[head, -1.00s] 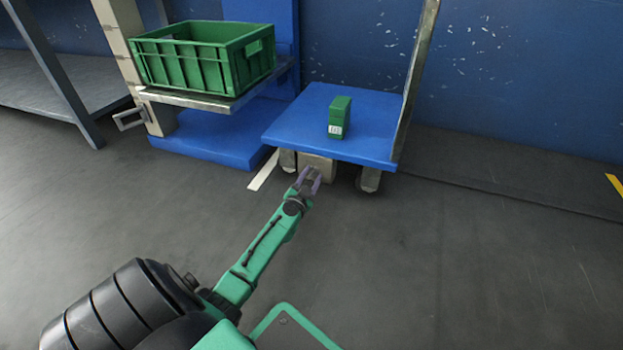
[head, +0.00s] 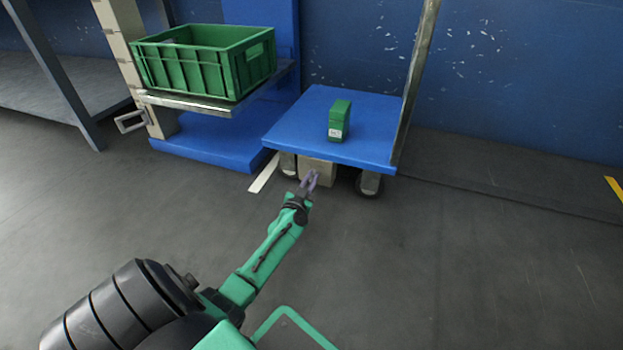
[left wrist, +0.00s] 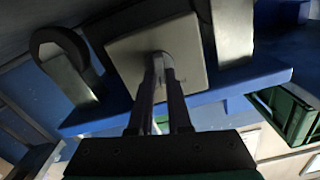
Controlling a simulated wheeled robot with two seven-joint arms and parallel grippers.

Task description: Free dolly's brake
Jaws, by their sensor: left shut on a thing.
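The dolly (head: 368,130) has a blue deck on wheels and a tall metal upright on its right side. Under the deck's front edge is a beige brake housing (head: 318,172), also seen in the left wrist view (left wrist: 190,45). My left gripper (head: 309,181) is in front of this housing, below the deck. In the left wrist view, its fingers (left wrist: 163,62) are close together at the middle of the housing face, shut on a small brake part. That part is mostly hidden between the fingers. My right gripper is not in view.
A small green box (head: 339,122) stands on the dolly's deck. To the left, a green crate (head: 195,77) rests on a metal shelf above a blue base (head: 215,145). A white strip (head: 264,173) marks the floor. The floor in front and right is clear.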

